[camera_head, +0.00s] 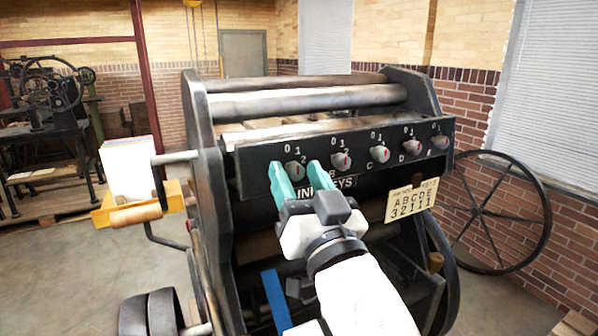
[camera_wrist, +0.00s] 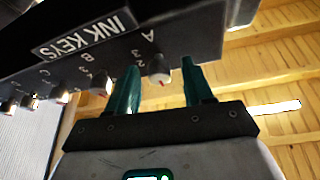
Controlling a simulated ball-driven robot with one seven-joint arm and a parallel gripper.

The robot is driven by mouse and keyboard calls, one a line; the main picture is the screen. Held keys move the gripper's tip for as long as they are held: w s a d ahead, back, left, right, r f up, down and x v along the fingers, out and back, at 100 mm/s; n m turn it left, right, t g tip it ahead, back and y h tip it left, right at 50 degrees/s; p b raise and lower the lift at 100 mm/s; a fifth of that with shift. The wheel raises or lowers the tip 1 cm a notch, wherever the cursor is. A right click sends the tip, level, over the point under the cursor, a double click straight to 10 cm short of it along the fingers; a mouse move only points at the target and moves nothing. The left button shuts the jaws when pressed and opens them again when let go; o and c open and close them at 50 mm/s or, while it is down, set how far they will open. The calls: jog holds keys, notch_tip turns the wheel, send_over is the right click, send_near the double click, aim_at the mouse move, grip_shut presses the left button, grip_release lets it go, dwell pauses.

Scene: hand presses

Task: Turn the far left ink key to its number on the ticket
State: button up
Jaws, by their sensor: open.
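The far left ink key (camera_head: 294,171) is a small grey knob with a red mark, on the press's dark front panel (camera_head: 245,163). It also shows in the wrist view (camera_wrist: 158,68), under the letter A; which number its mark meets is too small to tell. My gripper (camera_head: 296,165) is open, its teal fingertips one on each side of this key with gaps showing in the wrist view. The ticket (camera_head: 411,202) hangs at the panel's lower right and reads ABCDE over 32111, so 3 stands under A.
More ink keys sit in a row to the right, the nearest being key B (camera_head: 341,161). A wooden-handled crank (camera_head: 136,214) and a paper stack (camera_head: 129,168) stand left of the press. A large spoked wheel (camera_head: 480,211) is at the right.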

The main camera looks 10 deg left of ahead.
jog(key=shift+w, duration=0.1)
jog(key=shift+c, duration=0.3)
grip_shut()
